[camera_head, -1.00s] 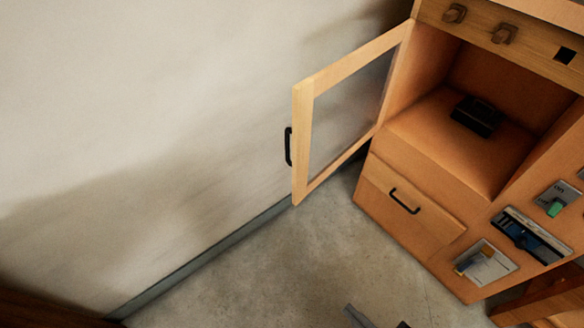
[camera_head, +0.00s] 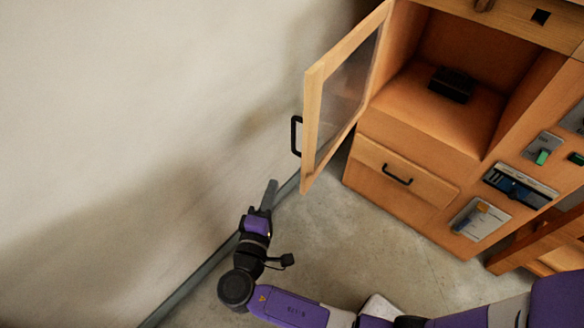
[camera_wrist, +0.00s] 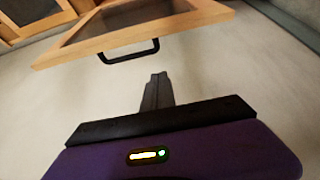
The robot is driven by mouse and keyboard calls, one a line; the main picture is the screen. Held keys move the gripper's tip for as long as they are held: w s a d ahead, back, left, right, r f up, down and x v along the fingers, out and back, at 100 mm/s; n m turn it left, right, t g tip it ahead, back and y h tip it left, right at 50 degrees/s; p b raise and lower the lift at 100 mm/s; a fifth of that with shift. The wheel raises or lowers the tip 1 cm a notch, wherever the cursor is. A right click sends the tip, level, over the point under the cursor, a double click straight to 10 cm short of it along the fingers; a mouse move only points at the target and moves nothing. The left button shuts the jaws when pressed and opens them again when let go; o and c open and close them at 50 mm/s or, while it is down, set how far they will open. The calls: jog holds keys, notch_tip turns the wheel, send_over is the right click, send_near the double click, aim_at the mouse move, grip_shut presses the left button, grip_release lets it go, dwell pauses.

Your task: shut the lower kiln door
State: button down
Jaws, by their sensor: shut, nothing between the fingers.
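The kiln door (camera_head: 315,118) is a wooden frame with a dark glass pane and stands swung open from the left side of the wooden kiln cabinet (camera_head: 360,180). Its black bar handle (camera_head: 296,136) is on the outer face, near the free edge. My gripper (camera_head: 270,188) is shut and empty, below and left of the door, near the wall. In the wrist view the door (camera_wrist: 130,27) and its handle (camera_wrist: 130,52) are ahead of my gripper (camera_wrist: 157,80), with a gap between the fingertips and the handle.
A black block (camera_head: 452,84) sits inside the open compartment. A closed drawer (camera_head: 400,172) with a black handle is below it. Switch panels (camera_head: 520,186) are on the cabinet's right. The wall (camera_head: 120,120) is close on the left; bare floor (camera_head: 330,245) lies in front.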

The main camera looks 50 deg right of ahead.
aim_at(295, 151)
jog(key=d, duration=0.3)
jog(key=w+d+p, duration=0.1)
jog(key=d, duration=0.2)
jog(key=w+d+p, duration=0.1)
jog(key=d, duration=0.2)
jog(key=shift+d+r, duration=0.15)
jog(key=shift+r, duration=0.15)
jog(key=shift+s+d+f, duration=0.1)
jog(key=shift+s, duration=0.5)
jog(key=shift+s, duration=0.15)
